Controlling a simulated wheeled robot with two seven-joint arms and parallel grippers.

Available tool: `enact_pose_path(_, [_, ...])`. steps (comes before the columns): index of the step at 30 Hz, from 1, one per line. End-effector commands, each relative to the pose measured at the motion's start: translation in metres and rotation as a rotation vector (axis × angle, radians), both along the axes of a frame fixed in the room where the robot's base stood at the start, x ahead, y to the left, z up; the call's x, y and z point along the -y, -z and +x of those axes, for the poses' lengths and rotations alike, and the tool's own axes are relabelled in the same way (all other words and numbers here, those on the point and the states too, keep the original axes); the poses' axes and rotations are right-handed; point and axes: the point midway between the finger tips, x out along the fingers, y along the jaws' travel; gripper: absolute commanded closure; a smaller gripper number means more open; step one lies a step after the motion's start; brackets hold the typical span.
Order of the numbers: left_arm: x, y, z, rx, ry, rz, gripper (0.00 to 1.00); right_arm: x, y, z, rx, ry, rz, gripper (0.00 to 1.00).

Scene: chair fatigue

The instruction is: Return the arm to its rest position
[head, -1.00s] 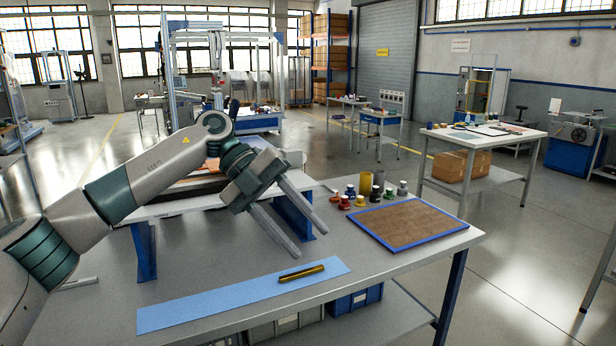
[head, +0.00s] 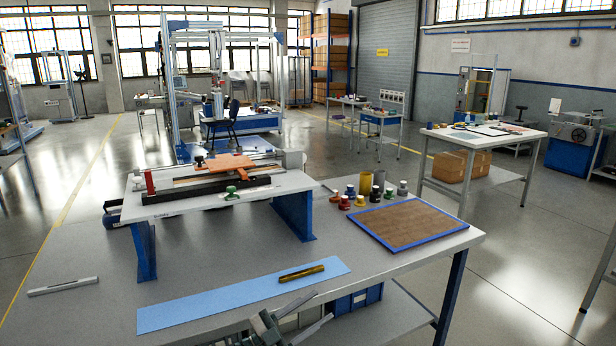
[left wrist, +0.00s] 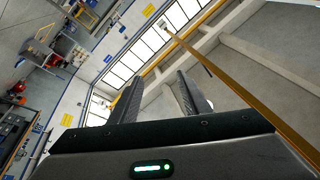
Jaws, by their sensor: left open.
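My left gripper (head: 298,326) shows at the bottom edge of the head view, low in front of the table's front edge. Its two fingers are apart and nothing is between them. In the left wrist view the same gripper (left wrist: 160,100) has its fingers spread and empty, with the windows and ceiling beyond. Most of my left arm is out of the head view. My right gripper is not in view.
The grey table (head: 400,290) carries a light blue strip (head: 215,302) with a brass cylinder (head: 301,272) on it. A brown board with blue edging (head: 410,225), small coloured jars (head: 345,201) and a raised stand (head: 150,210) are behind. Bins (head: 355,300) sit under the tabletop.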

Motion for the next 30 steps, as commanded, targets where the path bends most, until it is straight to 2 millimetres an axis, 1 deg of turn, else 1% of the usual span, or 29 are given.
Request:
enact_pose_path(1, [-0.008,0.032,-0.003,-0.064,-0.056,-0.012,0.57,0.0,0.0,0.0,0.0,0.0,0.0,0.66])
enact_pose_path(2, [-0.014,0.048,-0.004,-0.099,-0.09,-0.018,0.57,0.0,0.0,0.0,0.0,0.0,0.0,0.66])
enact_pose_path(3, [-0.021,0.07,-0.006,-0.143,-0.132,-0.021,0.57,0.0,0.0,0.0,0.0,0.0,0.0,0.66])
enact_pose_path(5, [-0.032,0.102,-0.011,-0.207,-0.191,-0.025,0.57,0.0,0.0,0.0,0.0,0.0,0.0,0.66])
enact_pose_path(6, [-0.039,0.123,-0.015,-0.248,-0.23,-0.025,0.57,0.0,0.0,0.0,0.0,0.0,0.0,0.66])
enact_pose_path(8, [-0.05,0.154,-0.024,-0.312,-0.283,-0.023,0.57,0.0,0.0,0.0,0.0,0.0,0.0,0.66])
enact_pose_path(9, [-0.057,0.175,-0.03,-0.354,-0.318,-0.021,0.57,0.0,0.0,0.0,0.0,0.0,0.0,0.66])
enact_pose_path(11, [-0.067,0.205,-0.042,-0.415,-0.367,-0.014,0.57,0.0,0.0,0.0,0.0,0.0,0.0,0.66])
enact_pose_path(12, [-0.073,0.226,-0.051,-0.457,-0.398,-0.008,0.57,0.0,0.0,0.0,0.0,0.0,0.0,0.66])
enact_pose_path(14, [-0.083,0.255,-0.065,-0.515,-0.443,0.001,0.57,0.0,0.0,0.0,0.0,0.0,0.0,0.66])
enact_pose_path(15, [-0.09,0.274,-0.076,-0.556,-0.471,0.009,0.57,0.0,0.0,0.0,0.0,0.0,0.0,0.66])
enact_pose_path(17, [-0.099,0.302,-0.093,-0.616,-0.511,0.022,0.57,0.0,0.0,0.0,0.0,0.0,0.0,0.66])
enact_pose_path(18, [-0.105,0.32,-0.106,-0.655,-0.537,0.031,0.57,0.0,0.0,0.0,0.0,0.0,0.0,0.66])
enact_pose_path(20, [-0.114,0.346,-0.126,-0.714,-0.573,0.046,0.57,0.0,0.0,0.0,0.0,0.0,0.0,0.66])
enact_pose_path(21, [-0.12,0.364,-0.14,-0.754,-0.597,0.056,0.57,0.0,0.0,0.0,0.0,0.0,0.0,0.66])
enact_pose_path(23, [-0.128,0.388,-0.162,-0.811,-0.63,0.073,0.57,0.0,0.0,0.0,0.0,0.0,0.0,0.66])
enact_pose_path(24, [-0.134,0.404,-0.178,-0.85,-0.651,0.085,0.57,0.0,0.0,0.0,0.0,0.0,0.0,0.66])
enact_pose_path(26, [-0.141,0.427,-0.202,-0.908,-0.682,0.102,0.57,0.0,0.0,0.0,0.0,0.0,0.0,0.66])
enact_pose_path(27, [-0.146,0.442,-0.219,-0.945,-0.701,0.116,0.57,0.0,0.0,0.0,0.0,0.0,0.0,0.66])
enact_pose_path(29, [-0.153,0.463,-0.245,-1.003,-0.728,0.133,0.57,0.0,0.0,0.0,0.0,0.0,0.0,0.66])
enact_pose_path(30, [-0.158,0.476,-0.263,-1.04,-0.746,0.147,0.57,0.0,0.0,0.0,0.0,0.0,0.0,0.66])
